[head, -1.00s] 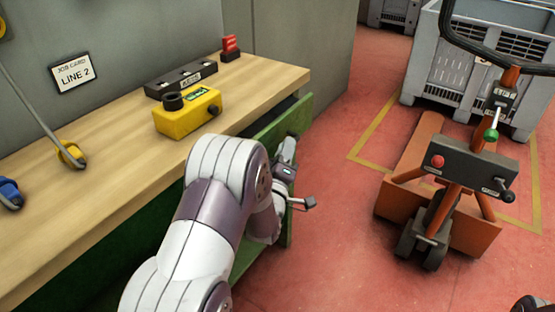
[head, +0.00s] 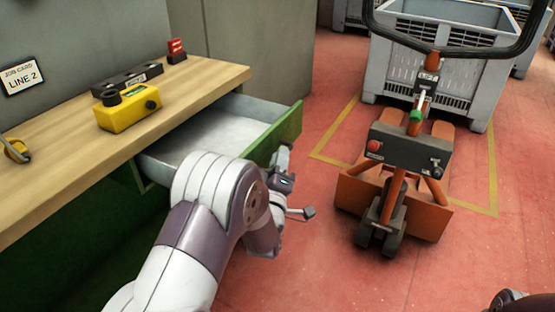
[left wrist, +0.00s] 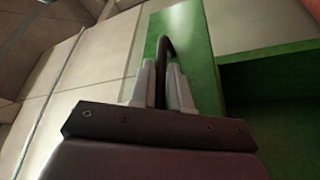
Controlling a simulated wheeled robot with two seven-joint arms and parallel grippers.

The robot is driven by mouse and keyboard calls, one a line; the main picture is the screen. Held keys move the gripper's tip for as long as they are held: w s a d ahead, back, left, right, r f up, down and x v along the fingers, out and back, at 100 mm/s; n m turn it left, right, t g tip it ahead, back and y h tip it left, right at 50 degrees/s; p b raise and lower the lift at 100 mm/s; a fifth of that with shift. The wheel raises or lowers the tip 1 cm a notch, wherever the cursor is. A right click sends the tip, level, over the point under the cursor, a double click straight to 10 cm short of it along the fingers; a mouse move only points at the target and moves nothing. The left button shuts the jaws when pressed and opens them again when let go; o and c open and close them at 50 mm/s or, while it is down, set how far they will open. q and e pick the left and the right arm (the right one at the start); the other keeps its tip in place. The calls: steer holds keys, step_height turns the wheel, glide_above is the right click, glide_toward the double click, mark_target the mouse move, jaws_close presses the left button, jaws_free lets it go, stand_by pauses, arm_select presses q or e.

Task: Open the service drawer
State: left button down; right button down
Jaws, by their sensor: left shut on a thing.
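The service drawer (head: 289,127) under the bench stands pulled well out, with its pale, empty-looking inside showing in the head view. Its green front also shows in the left wrist view (left wrist: 205,55). My left gripper (head: 283,160) is at the outer face of that front. In the left wrist view its fingers (left wrist: 163,85) are shut on the dark curved handle (left wrist: 166,47). In the head view the handle is hidden by my gripper. A dark part at the bottom right edge (head: 510,301) may be my right gripper; its jaws cannot be made out.
The wooden bench top (head: 195,85) carries a yellow control box (head: 128,108), a black block (head: 127,78) and a small red item (head: 176,50). An orange pallet truck (head: 405,160) stands right of the drawer, before a grey crate (head: 440,75). Red floor lies between.

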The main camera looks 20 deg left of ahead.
arm_select(q)
steer(key=shift+f, duration=0.1)
steer(key=c, duration=1.4)
jaws_free()
steer(key=shift+c, duration=0.2)
steer(key=shift+s, duration=0.1)
steer(key=p+v, duration=0.1)
steer(key=v, duration=1.1)
steer(key=shift+s+p, duration=0.3)
steer(key=shift+p, duration=0.05)
steer(key=shift+d, duration=0.1)
